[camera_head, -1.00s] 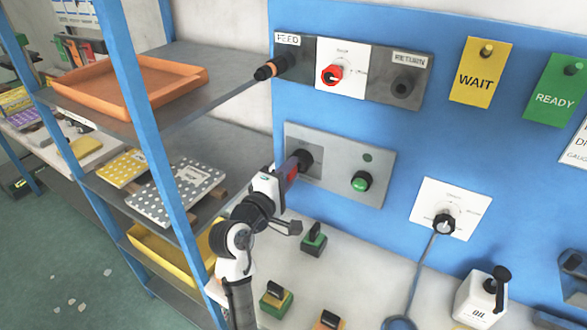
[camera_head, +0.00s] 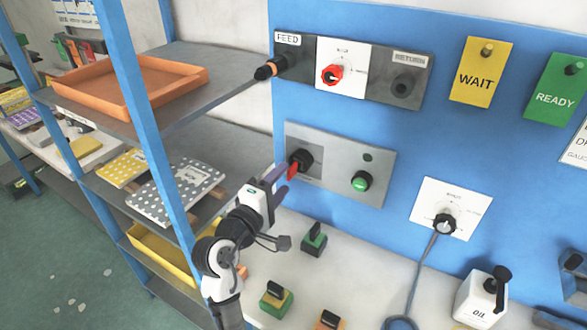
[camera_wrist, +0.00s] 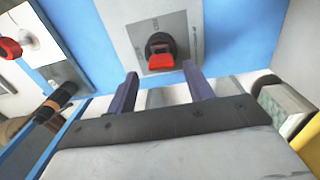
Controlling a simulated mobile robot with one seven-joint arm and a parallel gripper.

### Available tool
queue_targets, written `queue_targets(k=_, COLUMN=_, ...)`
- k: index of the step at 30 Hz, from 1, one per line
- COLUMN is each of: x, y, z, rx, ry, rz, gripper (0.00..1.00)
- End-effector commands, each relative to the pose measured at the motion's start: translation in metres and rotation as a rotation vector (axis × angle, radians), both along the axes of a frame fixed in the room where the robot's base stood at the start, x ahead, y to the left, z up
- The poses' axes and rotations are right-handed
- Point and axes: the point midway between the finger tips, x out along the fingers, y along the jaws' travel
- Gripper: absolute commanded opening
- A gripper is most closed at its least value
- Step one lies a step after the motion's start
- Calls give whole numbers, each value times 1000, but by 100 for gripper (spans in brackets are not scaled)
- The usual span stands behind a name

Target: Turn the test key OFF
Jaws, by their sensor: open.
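A red key (camera_head: 294,168) sits in a round black switch (camera_head: 304,158) on the left of a grey panel (camera_head: 330,192); I take it to be the test key. My gripper (camera_head: 279,182) is open and empty, just to the lower left of the key. In the wrist view its two purple fingers (camera_wrist: 161,88) are spread on either side of the key's line, short of it.
A green button (camera_head: 361,181) is on the same panel. Above is a white plate with a red knob (camera_head: 332,75), between the feed and return fittings. A blue-posted shelf (camera_head: 140,90) stands close on the left.

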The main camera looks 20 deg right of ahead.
Motion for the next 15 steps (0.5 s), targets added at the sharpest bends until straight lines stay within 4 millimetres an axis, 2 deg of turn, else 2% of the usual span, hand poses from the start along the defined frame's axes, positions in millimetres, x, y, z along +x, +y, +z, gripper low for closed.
queue_targets(k=3, x=-3, y=5, z=0, rx=0, ry=0, rz=2, gripper=52)
queue_targets(k=15, x=-4, y=5, z=-3, rx=35, ry=-46, rz=1, gripper=52)
